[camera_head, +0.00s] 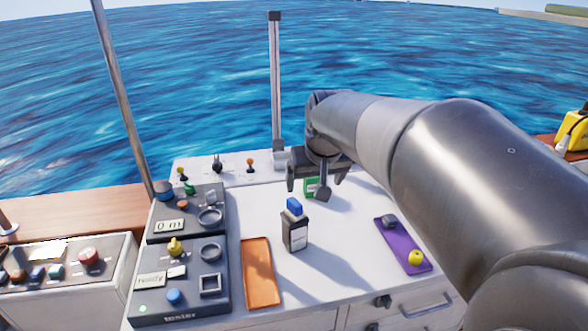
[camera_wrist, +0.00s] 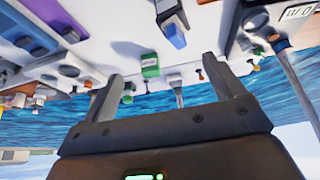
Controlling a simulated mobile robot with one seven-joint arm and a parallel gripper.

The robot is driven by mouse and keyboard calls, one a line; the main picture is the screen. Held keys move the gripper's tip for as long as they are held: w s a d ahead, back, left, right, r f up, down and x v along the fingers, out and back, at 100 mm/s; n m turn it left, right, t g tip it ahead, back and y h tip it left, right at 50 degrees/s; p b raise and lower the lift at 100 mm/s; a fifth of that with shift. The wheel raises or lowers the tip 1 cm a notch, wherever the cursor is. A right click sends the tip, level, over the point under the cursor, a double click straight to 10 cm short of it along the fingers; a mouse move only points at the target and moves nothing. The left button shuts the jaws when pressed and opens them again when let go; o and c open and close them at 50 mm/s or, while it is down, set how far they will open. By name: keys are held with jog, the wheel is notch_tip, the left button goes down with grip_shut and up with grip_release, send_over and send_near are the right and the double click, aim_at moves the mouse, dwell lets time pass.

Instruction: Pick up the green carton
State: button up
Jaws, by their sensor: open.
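The green carton (camera_head: 309,187) stands on the white worktop toward the back, partly hidden by my gripper in the head view. It also shows in the wrist view (camera_wrist: 150,66), between the two fingertips in the picture and appearing beyond them, with a pale label. My gripper (camera_head: 307,191) is open and empty, with its fingers apart. Both fingers show in the wrist view (camera_wrist: 162,68). The frames do not show clearly how far the fingertips are from the carton.
An orange tray (camera_head: 259,275) lies front left. A purple tray (camera_head: 401,245) at right holds a dark item and a yellow ball. Control panels (camera_head: 183,262) line the left; a post (camera_head: 275,90) rises behind.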

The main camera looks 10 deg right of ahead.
jog(key=w+d+f, duration=0.2)
jog(key=w, duration=0.5)
jog(key=w+d+f, duration=0.2)
jog(key=w, duration=0.6)
send_over(313, 181)
jog(key=s, duration=0.1)
notch_tip(313, 181, down, 10)
jog(key=shift+g, duration=0.4)
jog(key=x, duration=0.5)
jog(key=shift+w+d+f, duration=0.1)
jog(key=shift+w+f, duration=0.05)
jog(key=shift+f, duration=0.2)
jog(key=x, duration=0.5)
jog(key=shift+d, duration=0.35)
jog(key=c, duration=1)
jog(key=shift+c, duration=0.6)
jog(key=shift+r, duration=0.1)
